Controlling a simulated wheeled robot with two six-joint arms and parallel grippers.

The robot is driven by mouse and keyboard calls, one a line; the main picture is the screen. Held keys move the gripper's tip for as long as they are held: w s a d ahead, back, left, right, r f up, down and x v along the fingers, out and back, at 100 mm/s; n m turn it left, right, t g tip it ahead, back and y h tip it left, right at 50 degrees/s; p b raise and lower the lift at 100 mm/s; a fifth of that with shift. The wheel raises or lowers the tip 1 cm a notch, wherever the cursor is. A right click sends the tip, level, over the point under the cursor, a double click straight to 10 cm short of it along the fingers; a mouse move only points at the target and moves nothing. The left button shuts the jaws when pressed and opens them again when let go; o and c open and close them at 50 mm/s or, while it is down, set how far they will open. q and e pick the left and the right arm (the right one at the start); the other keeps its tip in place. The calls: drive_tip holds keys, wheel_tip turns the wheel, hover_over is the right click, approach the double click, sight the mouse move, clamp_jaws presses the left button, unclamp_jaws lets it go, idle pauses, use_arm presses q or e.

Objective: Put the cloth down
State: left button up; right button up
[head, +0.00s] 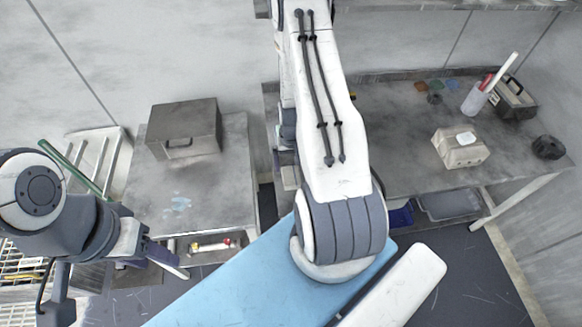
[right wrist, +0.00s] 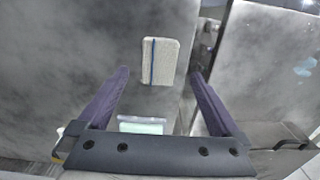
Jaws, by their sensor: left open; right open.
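A folded cream cloth (right wrist: 159,55) with a blue stripe shows in the right wrist view, against a smudged grey surface. My right gripper (right wrist: 159,73) is open, with one dark finger to each side of the cloth and a gap between each finger and it. I cannot tell how far the cloth is beyond the fingertips. In the head view I do not make out the cloth or the right gripper; the large arm in the middle covers part of the scene. My left gripper (head: 152,256) is at the left of the head view, near the front of the left grey table, open and empty.
The left grey table (head: 215,200) holds a dark metal box (head: 185,128). The right bench (head: 390,130) holds a beige block (head: 460,148), a white cup with sticks (head: 474,99), a dark case (head: 512,98) and a black knob-like part (head: 548,147). The left table's front half is mostly bare.

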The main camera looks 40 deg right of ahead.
drive_tip(key=shift+r+b, duration=0.35)
drive_tip(key=shift+r, duration=1.5)
drive_tip(key=w+a+r+n, duration=0.2)
drive_tip(key=a+r+n, duration=0.4)
drive_tip(key=a+r, duration=1.05)
drive_tip(key=s+a+r+n, duration=0.3)
drive_tip(key=s+a+r, duration=0.2)
drive_tip(key=s+a, duration=0.2)
drive_tip(key=s+a+r+n+y, duration=0.1)
drive_tip(key=s+a+r+n, duration=0.3)
drive_tip(key=s+a, duration=0.3)
drive_tip(key=s+r, duration=0.1)
drive_tip(key=s, duration=0.2)
drive_tip(key=shift+s, duration=0.3)
drive_tip(key=shift+a+f, duration=0.1)
